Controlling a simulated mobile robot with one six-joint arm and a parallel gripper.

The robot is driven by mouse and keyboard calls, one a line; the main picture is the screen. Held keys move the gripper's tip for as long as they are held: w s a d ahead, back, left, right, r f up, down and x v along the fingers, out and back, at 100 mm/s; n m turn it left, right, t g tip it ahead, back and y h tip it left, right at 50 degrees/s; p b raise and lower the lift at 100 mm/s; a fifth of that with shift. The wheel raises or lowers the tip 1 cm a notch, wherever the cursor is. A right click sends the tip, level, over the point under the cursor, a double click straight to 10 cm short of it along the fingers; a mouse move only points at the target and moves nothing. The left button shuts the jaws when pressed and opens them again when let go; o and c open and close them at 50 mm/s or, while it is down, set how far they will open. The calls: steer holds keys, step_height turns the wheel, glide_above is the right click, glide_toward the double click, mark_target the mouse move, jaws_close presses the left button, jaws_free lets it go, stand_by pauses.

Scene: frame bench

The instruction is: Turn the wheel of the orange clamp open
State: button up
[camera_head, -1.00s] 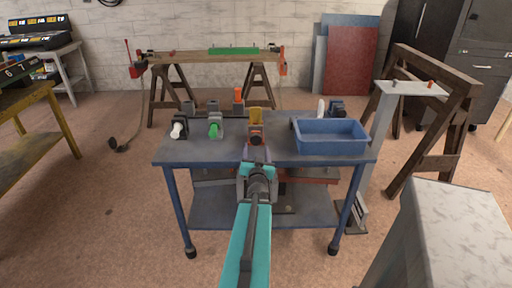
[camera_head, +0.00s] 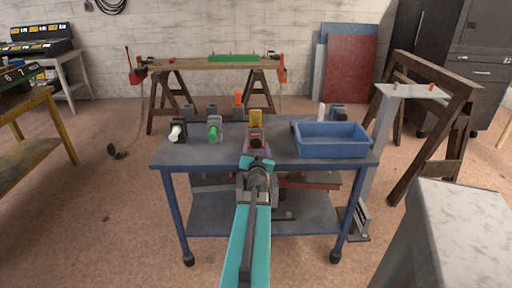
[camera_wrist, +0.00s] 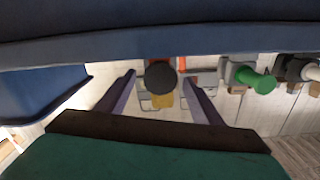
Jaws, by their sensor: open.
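The orange clamp (camera_head: 256,133) stands at the front middle of the blue table, with a yellow part on top and a dark round wheel facing me. In the wrist view the dark wheel (camera_wrist: 160,77) appears between my two fingers, with bits of orange and yellow behind it. My gripper (camera_head: 256,152) is open and empty, at the table's front edge just in front of the clamp. The fingers lie to either side of the wheel in the wrist view; whether they reach around it or touch it I cannot tell.
A green-knobbed clamp (camera_head: 214,131) and a white-knobbed one (camera_head: 177,132) stand to the left. A blue bin (camera_head: 331,149) stands to the right on the table (camera_head: 195,157). An orange upright piece (camera_head: 238,99) stands farther back.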

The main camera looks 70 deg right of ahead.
steer(key=shift+w+d, duration=0.2)
steer(key=shift+d, duration=0.2)
steer(key=c, duration=1.1)
steer(key=shift+o, duration=0.2)
